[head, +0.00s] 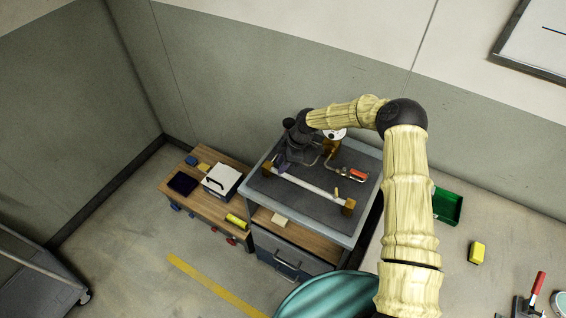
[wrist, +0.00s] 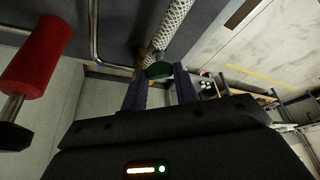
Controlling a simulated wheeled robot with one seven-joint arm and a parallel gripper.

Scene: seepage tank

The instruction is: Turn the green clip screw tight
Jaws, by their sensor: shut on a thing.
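The green clip screw (wrist: 158,70) shows in the wrist view as a dark green rounded head between my two fingers. My gripper (wrist: 160,76) is shut on it. A pale braided hose (wrist: 174,22) runs up behind the screw, with a small brass-coloured part beside it. The clip's band is hidden, so I cannot tell how tight it is. In the head view my gripper (head: 292,152) is at the left rear of the grey-topped bench (head: 312,206); its fingers and the screw cannot be made out there.
A red handle (wrist: 38,55) is close at left in the wrist view, near a bent metal pipe (wrist: 94,35). On the bench lie a white tube (head: 308,186) and a red-handled pipe (head: 357,174). A wooden side table (head: 205,205) stands left; the wall is close behind.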

